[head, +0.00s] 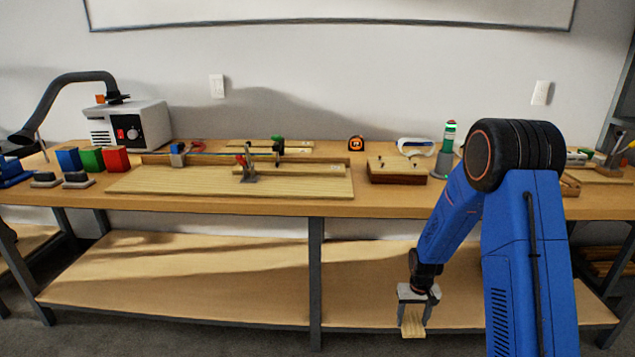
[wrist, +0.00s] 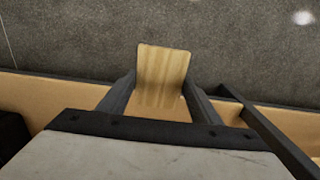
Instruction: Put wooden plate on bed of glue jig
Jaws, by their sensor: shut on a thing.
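My gripper (head: 413,318) hangs low in front of the workbench in the head view, below the height of the top. It is shut on a small light wooden plate (head: 413,326). In the wrist view the plate (wrist: 162,75) sticks out between the two fingers of the gripper (wrist: 160,103), with dark floor beyond it. What looks like the glue jig (head: 230,181) is a wide pale wooden board on the bench top, left of centre, with a toggle clamp (head: 247,173) and strips on it. The jig is up and to the left of my gripper, well apart from it.
The bench top (head: 390,205) has a front edge above my gripper, and a lower shelf (head: 190,275) runs below. A brown block with pegs (head: 397,171), a green-topped bottle (head: 447,150) and coloured blocks (head: 92,159) stand on the bench.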

